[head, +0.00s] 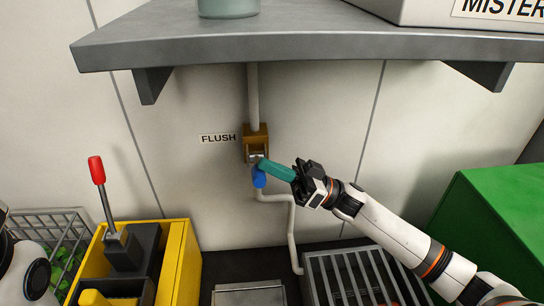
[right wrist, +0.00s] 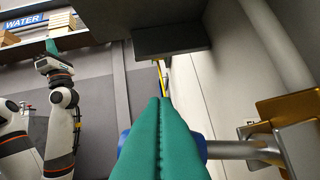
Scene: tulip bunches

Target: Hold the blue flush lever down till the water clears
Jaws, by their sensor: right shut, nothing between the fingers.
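The blue flush lever (head: 259,178) hangs at the front of a brass valve box (head: 256,140) on the wall, beside the FLUSH label (head: 218,138). My right gripper (head: 264,164) comes in from the right, its teal fingers shut and empty, with the tips over the lever's upper part. In the right wrist view the shut fingers (right wrist: 160,105) cover the middle of the blue lever (right wrist: 201,148); whether they touch it I cannot tell. My left gripper (right wrist: 52,46) shows small in the wrist view; its jaw state is unclear. I see no water.
A grey shelf (head: 300,48) overhangs the valve. A pale pipe (head: 292,225) runs down below it to a grated metal box (head: 350,270). A yellow box (head: 180,260) with a red-knobbed lever (head: 97,170) stands left; a green box (head: 500,220) stands right.

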